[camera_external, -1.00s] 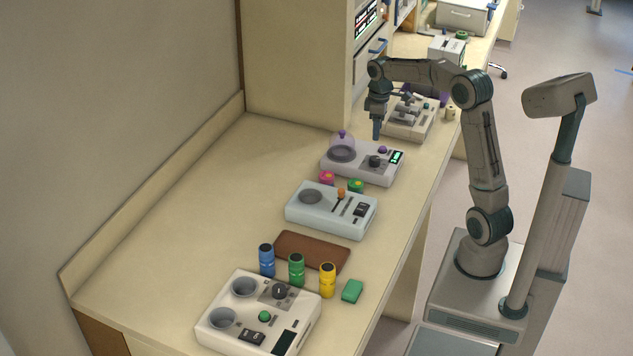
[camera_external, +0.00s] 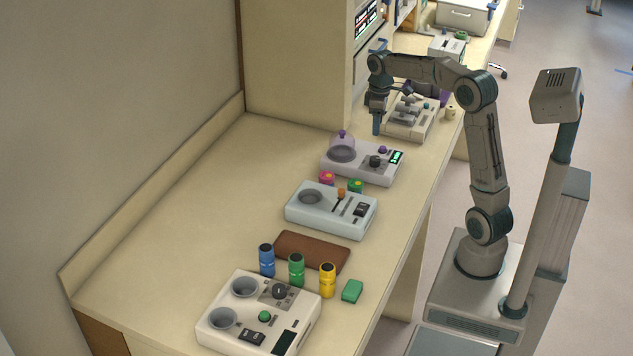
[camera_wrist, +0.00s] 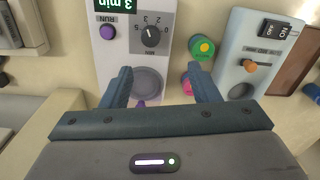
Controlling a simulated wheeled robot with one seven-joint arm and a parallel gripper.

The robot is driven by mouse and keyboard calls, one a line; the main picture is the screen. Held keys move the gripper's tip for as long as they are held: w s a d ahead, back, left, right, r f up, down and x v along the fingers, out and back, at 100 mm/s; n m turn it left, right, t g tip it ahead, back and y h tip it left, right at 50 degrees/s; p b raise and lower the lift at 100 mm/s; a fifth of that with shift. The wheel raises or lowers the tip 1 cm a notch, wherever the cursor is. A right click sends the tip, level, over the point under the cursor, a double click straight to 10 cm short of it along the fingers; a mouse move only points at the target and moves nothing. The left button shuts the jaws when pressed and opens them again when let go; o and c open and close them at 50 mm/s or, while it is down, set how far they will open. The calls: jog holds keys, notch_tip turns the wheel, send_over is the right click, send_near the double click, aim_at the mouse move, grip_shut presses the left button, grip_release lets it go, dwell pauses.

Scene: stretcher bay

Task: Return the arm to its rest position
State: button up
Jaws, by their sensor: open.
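My gripper (camera_external: 376,128) points down above the far part of the bench, just behind the white device with a purple-knobbed clear dome (camera_external: 342,146). In the wrist view my gripper (camera_wrist: 160,85) has its two blue fingers spread apart with nothing held between them. Beyond the fingers shows the white timer device (camera_wrist: 122,50) with a dial, a purple button and a round grey well. My arm reaches out from its base at the right, bent at the elbow.
A pale blue device (camera_external: 320,222) stands nearer, with pink (camera_external: 327,178) and green (camera_external: 356,185) round pieces behind it. A brown pad (camera_external: 312,251), blue, green and yellow vials, a green block (camera_external: 352,290) and a two-well device (camera_external: 235,330) sit in front. The bench's left side is clear.

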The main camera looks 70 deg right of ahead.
jog(key=s+a+t, duration=0.1)
jog(key=s+a, duration=0.6)
jog(key=a, duration=0.6)
jog(key=s+a+f+m+t, duration=0.1)
jog(key=s+a+f, duration=0.1)
jog(key=s+a, duration=0.2)
jog(key=s+a+f+m+t, duration=0.1)
jog(key=s+a+f, duration=0.1)
jog(key=s+a, duration=0.3)
jog(key=s, duration=0.3)
jog(key=shift+s+a+f, duration=0.15)
jog(key=shift+f, duration=0.1)
dwell(0.9)
